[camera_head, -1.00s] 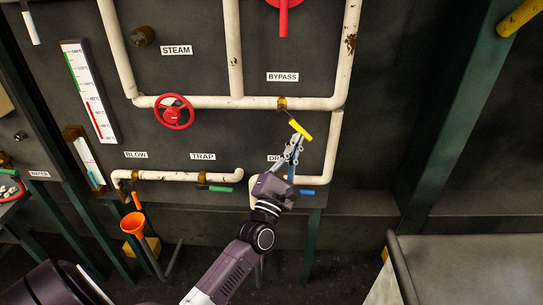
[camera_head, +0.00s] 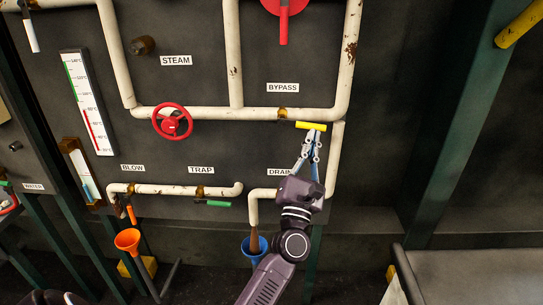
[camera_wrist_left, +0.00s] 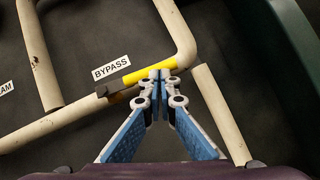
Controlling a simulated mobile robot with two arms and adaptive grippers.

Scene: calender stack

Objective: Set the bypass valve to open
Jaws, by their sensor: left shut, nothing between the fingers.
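The bypass valve sits on the white pipe under the BYPASS label (camera_head: 283,88). Its yellow handle (camera_head: 311,126) points right, lying nearly along the pipe. In the left wrist view the yellow handle (camera_wrist_left: 146,71) runs roughly parallel to the pipe behind it. My left gripper (camera_head: 314,134) is shut and empty, with its fingertips just below the handle. In the wrist view the left fingertips (camera_wrist_left: 158,75) overlap the handle's right part; whether they touch it I cannot tell. My right gripper is not in view.
A red handwheel (camera_head: 172,122) is on the pipe to the left. The TRAP valve's green handle (camera_head: 218,203) is lower. A blue funnel (camera_head: 254,246) stands under the drain pipe, an orange funnel (camera_head: 127,239) farther left. A grey surface (camera_head: 475,275) is at lower right.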

